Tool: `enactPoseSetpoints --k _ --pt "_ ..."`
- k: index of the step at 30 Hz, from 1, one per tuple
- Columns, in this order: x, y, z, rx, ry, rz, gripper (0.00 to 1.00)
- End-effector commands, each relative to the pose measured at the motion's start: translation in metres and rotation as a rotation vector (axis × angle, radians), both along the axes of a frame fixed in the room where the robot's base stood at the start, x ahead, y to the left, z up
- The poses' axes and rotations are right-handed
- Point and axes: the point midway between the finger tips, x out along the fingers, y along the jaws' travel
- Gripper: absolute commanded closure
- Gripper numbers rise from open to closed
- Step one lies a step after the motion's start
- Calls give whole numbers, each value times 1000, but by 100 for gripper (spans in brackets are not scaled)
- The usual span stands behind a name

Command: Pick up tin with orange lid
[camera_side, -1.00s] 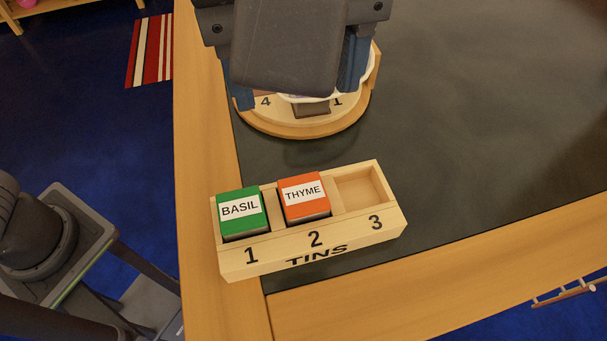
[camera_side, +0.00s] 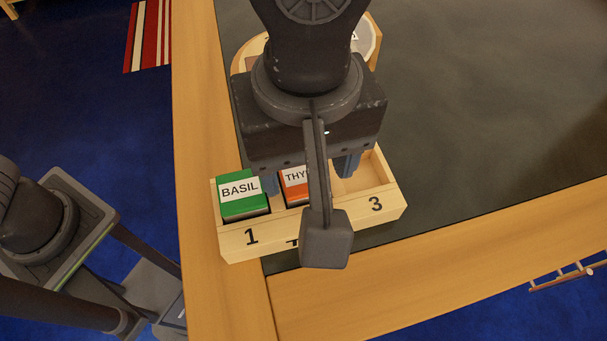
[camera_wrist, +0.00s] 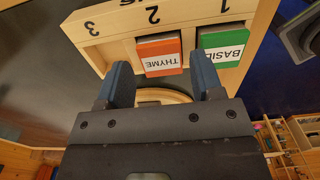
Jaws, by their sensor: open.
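The tin with the orange lid (camera_side: 295,188), labelled THYME, sits in compartment 2 of the wooden tin rack (camera_side: 236,246). In the side view my arm hides much of it. It also shows in the wrist view (camera_wrist: 157,46), just beyond and between my fingertips. My gripper (camera_wrist: 162,80) is open and empty, with one blue finger toward each side of this tin. In the side view its fingers (camera_side: 310,172) point down over the rack around compartment 2. I cannot tell how high the fingertips are above the rack.
A tin with a green lid (camera_side: 242,190), labelled BASIL, stands in compartment 1, close to one finger. Compartment 3 (camera_side: 368,172) is empty. A round wooden stand (camera_side: 246,52) is behind, partly hidden by my arm. The dark tabletop to the right (camera_side: 470,110) is clear.

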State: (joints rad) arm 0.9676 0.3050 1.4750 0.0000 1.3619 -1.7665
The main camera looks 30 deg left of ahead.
Motion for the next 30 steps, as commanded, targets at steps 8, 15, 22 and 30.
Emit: enactPoseSetpoints --k 8,15,22,30 --pt "0 0 -26 -2 -1 -1 39" --pt "0 0 -26 -2 -1 -1 44" --pt "0 0 -26 -2 -1 -1 66" --pt "0 0 -25 -2 -1 -1 77"
